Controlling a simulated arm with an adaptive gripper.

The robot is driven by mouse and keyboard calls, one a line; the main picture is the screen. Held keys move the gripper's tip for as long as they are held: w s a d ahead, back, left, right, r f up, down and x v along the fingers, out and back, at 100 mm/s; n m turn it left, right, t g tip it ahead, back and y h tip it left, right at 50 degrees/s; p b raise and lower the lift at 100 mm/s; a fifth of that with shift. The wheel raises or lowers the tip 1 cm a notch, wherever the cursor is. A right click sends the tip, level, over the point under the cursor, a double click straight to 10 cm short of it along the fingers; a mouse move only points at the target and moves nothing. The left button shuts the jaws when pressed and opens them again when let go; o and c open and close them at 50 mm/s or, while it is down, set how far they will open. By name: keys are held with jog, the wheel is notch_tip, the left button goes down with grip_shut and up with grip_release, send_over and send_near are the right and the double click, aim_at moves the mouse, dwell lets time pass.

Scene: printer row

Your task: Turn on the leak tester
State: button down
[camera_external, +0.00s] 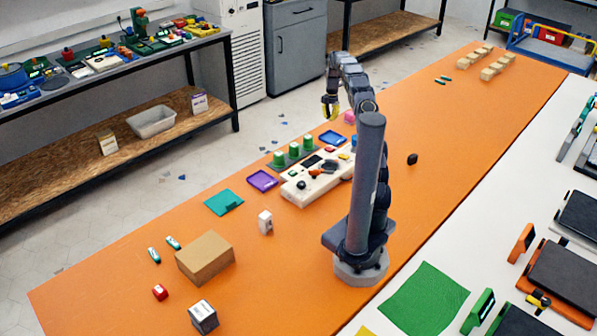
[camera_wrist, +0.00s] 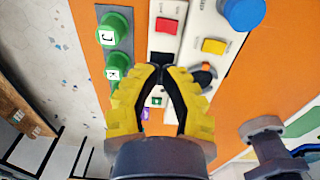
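A white control panel (camera_external: 325,184), which seems to be the leak tester, lies on the orange table with several buttons and knobs on top. It also fills the middle of the wrist view, with a red button (camera_wrist: 167,25), a yellow button (camera_wrist: 214,46), a dark-and-orange knob (camera_wrist: 205,76) and a small green button (camera_wrist: 157,101). Its labels are too small to read. My gripper (camera_external: 331,103) is raised above the table behind the panel.
Three green cylinders (camera_external: 293,150) stand beside the panel. Purple (camera_external: 262,181), teal (camera_external: 223,202) and blue (camera_external: 332,138) trays lie nearby. A large blue knob (camera_wrist: 242,12) shows in the wrist view. A cardboard box (camera_external: 205,258) stands front left.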

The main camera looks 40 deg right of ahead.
aim_at(332, 149)
jog(key=shift+r, duration=0.45)
jog(key=shift+w, duration=0.1)
jog(key=shift+w+r+g, duration=0.1)
jog(key=shift+w+g, duration=0.3)
jog(key=shift+g, duration=0.5)
jog(key=shift+s+a+r, duration=0.1)
jog(key=shift+s, duration=0.05)
jog(key=f, duration=0.4)
jog(key=s+f, duration=0.1)
jog(key=f, duration=0.4)
jog(key=s+f, duration=0.1)
jog(key=f, duration=0.3)
jog(key=shift+s+f, duration=0.15)
jog(key=shift+f, duration=0.25)
